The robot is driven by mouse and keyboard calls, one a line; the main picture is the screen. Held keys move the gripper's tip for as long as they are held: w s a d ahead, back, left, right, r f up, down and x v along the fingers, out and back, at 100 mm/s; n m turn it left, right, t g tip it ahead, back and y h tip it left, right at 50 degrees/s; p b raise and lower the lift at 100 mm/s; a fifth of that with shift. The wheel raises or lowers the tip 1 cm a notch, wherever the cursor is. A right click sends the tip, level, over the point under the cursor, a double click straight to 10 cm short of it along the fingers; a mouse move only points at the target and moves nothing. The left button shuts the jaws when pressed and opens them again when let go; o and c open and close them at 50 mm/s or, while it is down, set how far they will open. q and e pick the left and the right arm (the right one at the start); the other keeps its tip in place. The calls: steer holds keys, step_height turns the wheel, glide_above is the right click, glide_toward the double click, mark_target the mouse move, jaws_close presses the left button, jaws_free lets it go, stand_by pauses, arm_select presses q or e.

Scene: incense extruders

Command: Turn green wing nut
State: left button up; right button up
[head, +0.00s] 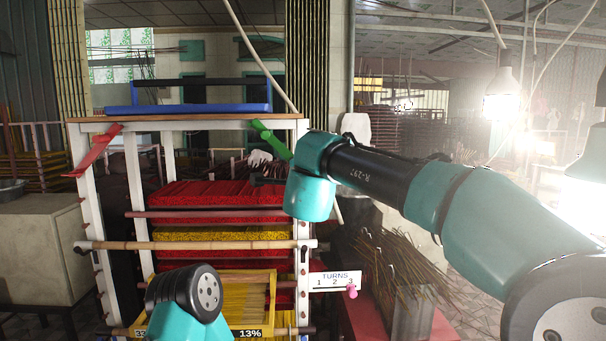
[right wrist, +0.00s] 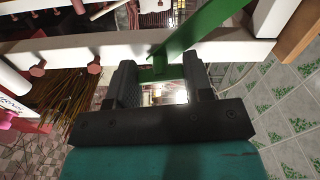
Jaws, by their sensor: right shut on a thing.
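The green wing nut (head: 270,138) is at the top of the rack's right white post, tilted, its upper end to the left. In the right wrist view its green bar (right wrist: 197,25) runs from the top edge down to my fingers. My right gripper (right wrist: 162,78) is shut on the wing nut, with the dark fingers on either side of its lower part. In the head view my right wrist hides the fingers. My left arm shows at the bottom of the head view, but its gripper is not in view.
A red wing nut (head: 95,152) is at the rack's left post. Red and yellow incense bundles (head: 215,236) fill the rack. A sign marked TURNS 1 2 3 (head: 335,280) has a pink marker (head: 352,291) near 3. A yellow tray (head: 270,300) and dark stick bundles (head: 405,265) stand low.

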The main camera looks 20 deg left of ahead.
steer(key=o, duration=0.9)
steer(key=v, duration=1.7)
steer(key=shift+s+f, duration=0.1)
steer(key=shift+s, duration=0.1)
steer(key=shift+d, duration=0.1)
